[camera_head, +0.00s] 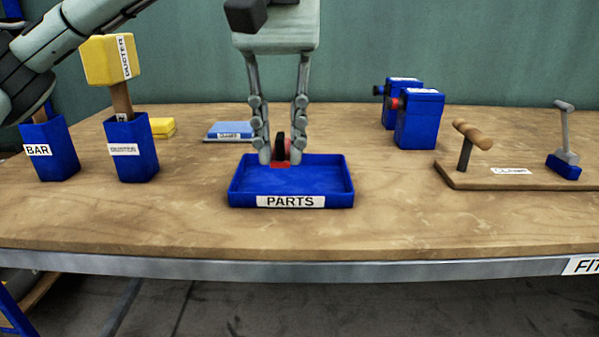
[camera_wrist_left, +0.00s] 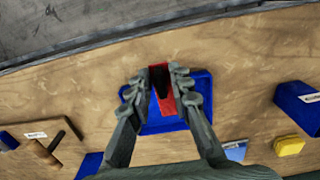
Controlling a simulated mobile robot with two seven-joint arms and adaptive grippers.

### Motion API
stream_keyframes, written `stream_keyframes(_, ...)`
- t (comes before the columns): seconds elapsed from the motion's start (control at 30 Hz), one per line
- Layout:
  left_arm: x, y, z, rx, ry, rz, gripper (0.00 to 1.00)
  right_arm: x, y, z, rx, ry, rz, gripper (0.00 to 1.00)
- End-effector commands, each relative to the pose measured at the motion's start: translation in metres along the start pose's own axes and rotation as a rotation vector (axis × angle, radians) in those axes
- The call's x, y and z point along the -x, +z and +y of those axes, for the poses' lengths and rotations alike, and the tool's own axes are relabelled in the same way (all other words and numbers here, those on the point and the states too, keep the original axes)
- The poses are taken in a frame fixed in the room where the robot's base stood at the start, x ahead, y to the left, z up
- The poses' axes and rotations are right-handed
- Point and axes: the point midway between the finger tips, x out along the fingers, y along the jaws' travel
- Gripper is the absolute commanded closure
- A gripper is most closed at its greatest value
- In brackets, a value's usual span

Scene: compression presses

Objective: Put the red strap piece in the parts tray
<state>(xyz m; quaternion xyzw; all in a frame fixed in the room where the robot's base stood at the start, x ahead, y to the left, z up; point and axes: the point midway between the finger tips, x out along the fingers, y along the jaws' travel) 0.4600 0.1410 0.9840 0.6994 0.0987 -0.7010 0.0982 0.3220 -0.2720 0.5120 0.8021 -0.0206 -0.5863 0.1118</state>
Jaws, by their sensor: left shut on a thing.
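The blue parts tray (camera_head: 291,187) sits near the front middle of the bench, its label reading PARTS. My left gripper (camera_head: 281,158) comes down from above over the tray's back part, fingers pointing down. It is shut on the red strap piece (camera_head: 280,165), which has a dark part on it. In the left wrist view the red strap piece (camera_wrist_left: 162,85) lies between the fingertips (camera_wrist_left: 162,90), with the tray (camera_wrist_left: 160,124) behind it. I cannot tell whether the piece touches the tray floor. My right gripper is not seen.
Blue holders (camera_head: 132,160) with a yellow-headed mallet (camera_head: 110,60) stand at left. A yellow block (camera_head: 162,127) and a blue-topped box (camera_head: 230,130) lie behind the tray. Blue boxes (camera_head: 419,120) and a wooden board with a handle (camera_head: 520,178) are at right. The bench front is clear.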

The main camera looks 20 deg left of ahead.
Motion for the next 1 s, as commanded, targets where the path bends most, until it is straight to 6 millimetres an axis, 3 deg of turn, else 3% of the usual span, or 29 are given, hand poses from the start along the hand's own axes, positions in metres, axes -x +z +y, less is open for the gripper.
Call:
stream_keyframes(0.37,-0.046,-0.076,0.006,0.004,-0.002,-0.005,1.0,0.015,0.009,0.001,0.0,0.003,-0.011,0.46)
stream_keyframes(0.5,-0.06,-0.1,0.008,0.003,-0.001,-0.003,1.0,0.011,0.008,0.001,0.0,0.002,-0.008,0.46)
stream_keyframes(0.77,-0.075,-0.114,0.009,0.0,-0.001,-0.002,1.0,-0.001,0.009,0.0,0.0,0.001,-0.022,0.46)
stream_keyframes(1.0,-0.107,-0.113,0.008,0.001,-0.001,-0.001,1.0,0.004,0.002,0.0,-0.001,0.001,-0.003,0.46)
